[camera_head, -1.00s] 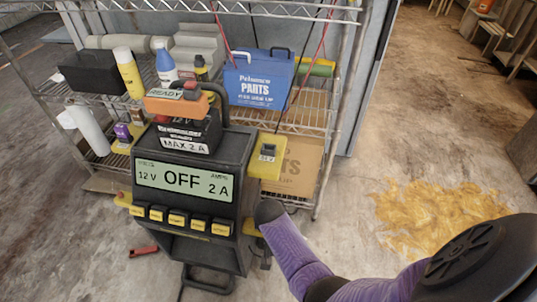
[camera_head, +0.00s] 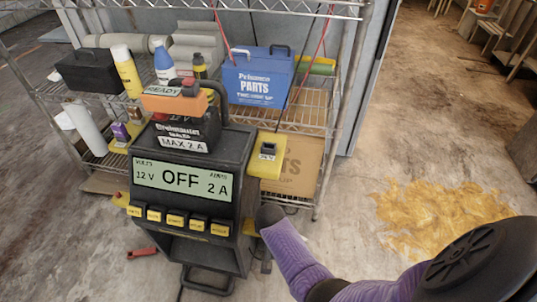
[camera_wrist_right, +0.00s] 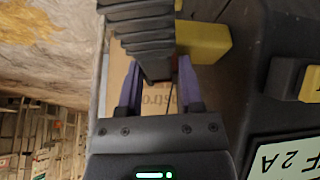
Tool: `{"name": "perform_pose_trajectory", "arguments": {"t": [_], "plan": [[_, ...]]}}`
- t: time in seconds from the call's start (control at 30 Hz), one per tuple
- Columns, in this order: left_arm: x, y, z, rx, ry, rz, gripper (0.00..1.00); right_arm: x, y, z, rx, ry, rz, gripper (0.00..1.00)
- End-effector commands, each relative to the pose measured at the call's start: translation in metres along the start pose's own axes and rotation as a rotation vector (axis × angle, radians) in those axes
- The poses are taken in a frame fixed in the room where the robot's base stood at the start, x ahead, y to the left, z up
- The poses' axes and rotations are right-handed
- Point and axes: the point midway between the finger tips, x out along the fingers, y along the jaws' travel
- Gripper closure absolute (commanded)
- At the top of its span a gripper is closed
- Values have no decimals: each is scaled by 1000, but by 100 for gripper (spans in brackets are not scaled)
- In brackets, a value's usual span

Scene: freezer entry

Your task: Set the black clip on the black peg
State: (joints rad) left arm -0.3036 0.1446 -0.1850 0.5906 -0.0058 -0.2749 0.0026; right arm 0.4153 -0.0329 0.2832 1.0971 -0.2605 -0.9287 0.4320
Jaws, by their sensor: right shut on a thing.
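My right gripper (camera_wrist_right: 158,66) shows in the right wrist view, its two purple fingers shut on a black ribbed thing, which I take to be the black clip (camera_wrist_right: 150,32). A yellow block (camera_wrist_right: 204,42) lies just beyond it, right of the fingers. The fingers and the clip cannot be made out there. I cannot pick out the black peg, or tell whether the clip touches it. My left gripper is not in view.
The black charger (camera_head: 188,145) reads OFF, 12 V, 2 A. A battery (camera_head: 185,131) with an orange top stands on it. Behind is a wire shelf with a blue parts box (camera_head: 258,80), bottles and a cardboard box (camera_head: 300,165). The floor at right is open, with a yellow-brown patch (camera_head: 435,212).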

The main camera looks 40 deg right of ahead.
Motion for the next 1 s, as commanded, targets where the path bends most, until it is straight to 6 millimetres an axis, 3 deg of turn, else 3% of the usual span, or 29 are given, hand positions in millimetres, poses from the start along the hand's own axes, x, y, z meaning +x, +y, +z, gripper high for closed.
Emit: {"name": "perform_pose_trajectory", "arguments": {"t": [0.27, 0.3, 0.47, 0.73, 1.0], "plan": [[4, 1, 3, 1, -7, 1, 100, 6, 0, 2, 0, 0, 1, 100], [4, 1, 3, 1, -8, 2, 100, 6, 0, 2, 0, 0, 0, 47], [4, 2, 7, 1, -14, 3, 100, 5, 0, 2, 0, 0, 0, 13], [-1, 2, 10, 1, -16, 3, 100, 1, 0, 1, 0, 1, -1, 12], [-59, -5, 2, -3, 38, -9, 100, -71, -1, -4, 2, 6, -5, 12]]}}
